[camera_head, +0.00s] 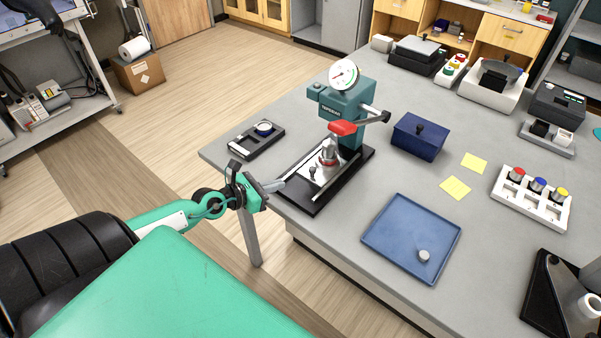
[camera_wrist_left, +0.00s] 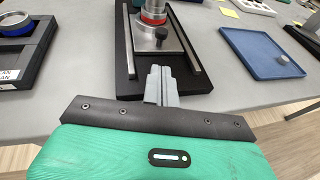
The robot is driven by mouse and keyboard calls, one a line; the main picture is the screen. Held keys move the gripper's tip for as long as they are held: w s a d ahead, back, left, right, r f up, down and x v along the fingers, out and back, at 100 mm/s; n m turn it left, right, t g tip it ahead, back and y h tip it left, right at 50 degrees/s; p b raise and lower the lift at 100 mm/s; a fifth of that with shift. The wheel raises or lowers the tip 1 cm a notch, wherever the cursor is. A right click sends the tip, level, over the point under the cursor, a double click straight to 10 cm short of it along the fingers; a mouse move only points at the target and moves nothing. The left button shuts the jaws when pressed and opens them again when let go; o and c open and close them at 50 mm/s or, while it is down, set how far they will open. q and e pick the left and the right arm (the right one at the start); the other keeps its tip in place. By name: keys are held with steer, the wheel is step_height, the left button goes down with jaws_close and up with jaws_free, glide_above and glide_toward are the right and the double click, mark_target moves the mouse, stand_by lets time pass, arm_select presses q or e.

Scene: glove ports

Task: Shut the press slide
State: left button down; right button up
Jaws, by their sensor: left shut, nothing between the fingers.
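The press (camera_head: 347,103) is teal, with a round dial on top and a red part at its front. Its black base (camera_head: 318,202) carries two rails. The slide (camera_head: 305,185) is a silver plate between the rails, standing out in front of the press body. It bears a red and silver round piece (camera_head: 328,153) and a dark knob (camera_head: 312,172). In the left wrist view the slide (camera_wrist_left: 178,42) lies just beyond my fingers. My left gripper (camera_head: 279,185) is shut and empty at the base's front end. My right gripper is not in view.
A black tray with a blue ring (camera_head: 262,128) lies left of the press. A dark blue box (camera_head: 418,138), yellow notes (camera_head: 455,188) and a blue tray (camera_head: 385,240) are to its right. The table's front-left edge runs under my left gripper.

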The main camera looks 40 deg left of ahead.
mark_target(310, 173)
arm_select(q)
steer(key=x, duration=0.2)
steer(key=p+x, duration=0.1)
steer(key=x, duration=0.4)
steer(key=shift+w+r+p, duration=0.1)
steer(key=shift+r+p, duration=0.3)
steer(key=shift+x, duration=0.8)
steer(key=shift+w+d+r, duration=0.1)
steer(key=shift+w, duration=0.05)
steer(key=w, duration=0.5)
steer(key=shift+w+d, duration=0.2)
steer(key=shift+r, duration=0.25)
steer(key=shift+a, duration=0.1)
